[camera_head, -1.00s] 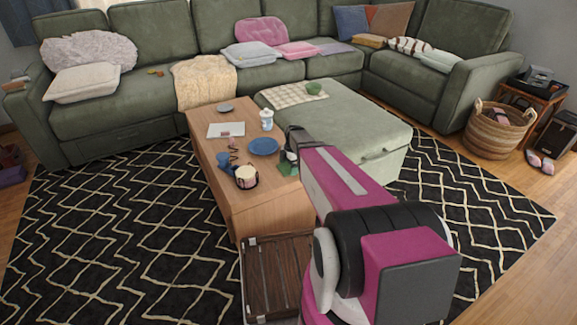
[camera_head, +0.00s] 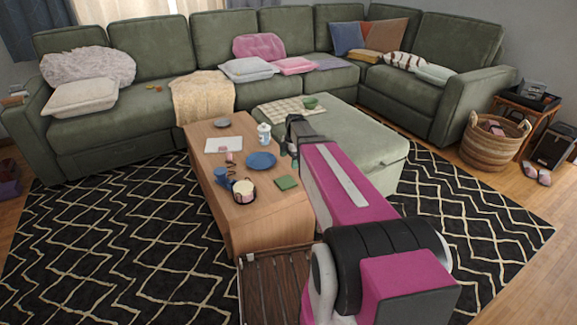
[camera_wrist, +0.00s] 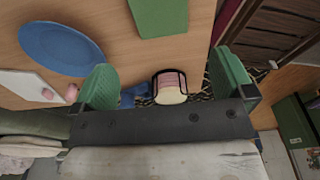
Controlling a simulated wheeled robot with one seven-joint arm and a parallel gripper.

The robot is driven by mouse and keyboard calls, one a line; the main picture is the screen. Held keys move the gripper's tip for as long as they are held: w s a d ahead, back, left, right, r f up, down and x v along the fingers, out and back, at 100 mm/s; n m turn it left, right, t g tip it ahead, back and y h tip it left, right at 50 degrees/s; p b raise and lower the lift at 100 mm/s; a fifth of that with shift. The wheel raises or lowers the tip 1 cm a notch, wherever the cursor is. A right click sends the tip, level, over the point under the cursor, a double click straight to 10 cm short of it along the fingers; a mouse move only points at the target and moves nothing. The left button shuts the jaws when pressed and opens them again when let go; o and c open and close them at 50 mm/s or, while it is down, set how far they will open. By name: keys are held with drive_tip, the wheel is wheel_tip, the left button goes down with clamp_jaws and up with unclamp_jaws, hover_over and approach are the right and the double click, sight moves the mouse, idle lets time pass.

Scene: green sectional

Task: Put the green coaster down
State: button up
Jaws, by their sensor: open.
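The green coaster (camera_head: 287,182) lies flat on the wooden coffee table (camera_head: 262,212), near its right edge. It also shows at the top of the wrist view (camera_wrist: 159,17), clear of both fingers. My gripper (camera_wrist: 165,78) is open and empty, its green finger pads wide apart. In the head view my gripper (camera_head: 290,146) is above the table's right edge, up and behind the coaster, partly hidden by my arm.
A blue plate (camera_head: 261,160) is left of the coaster, and a dark-rimmed cup (camera_head: 244,191) stands front-left of it. A white jar (camera_head: 264,134) is farther back. The green ottoman (camera_head: 375,150) borders the table's right side.

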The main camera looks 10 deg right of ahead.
drive_tip(key=s+a+m+h, duration=0.1)
drive_tip(key=s+a+m, duration=0.1)
drive_tip(key=s+m, duration=1.9)
drive_tip(key=shift+s+m+t+h, duration=0.3)
drive_tip(key=shift+s+h, duration=0.1)
drive_tip(key=shift+s, duration=0.05)
drive_tip(key=shift+f, duration=0.1)
